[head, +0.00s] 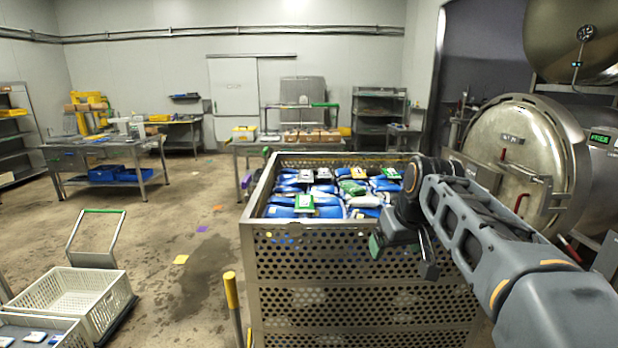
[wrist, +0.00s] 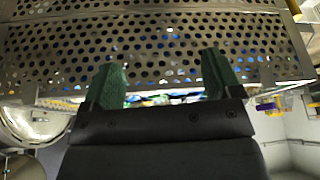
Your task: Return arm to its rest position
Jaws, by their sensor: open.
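My arm reaches in from the right of the head view. My gripper (head: 402,257) hangs in front of the near right part of a perforated metal basket (head: 300,268). In the wrist view my gripper (wrist: 162,82) shows two green fingertips set wide apart, with nothing between them. The basket's perforated wall (wrist: 160,45) fills the upper part of that view, upside down. Whether the fingers touch the wall cannot be told.
The basket holds many blue, white and green pouches (head: 304,203). A round autoclave door (head: 515,150) stands open at the right. A yellow-topped post (head: 231,290) is at the basket's near left. White crates (head: 70,298) sit at lower left. Open floor lies left of the basket.

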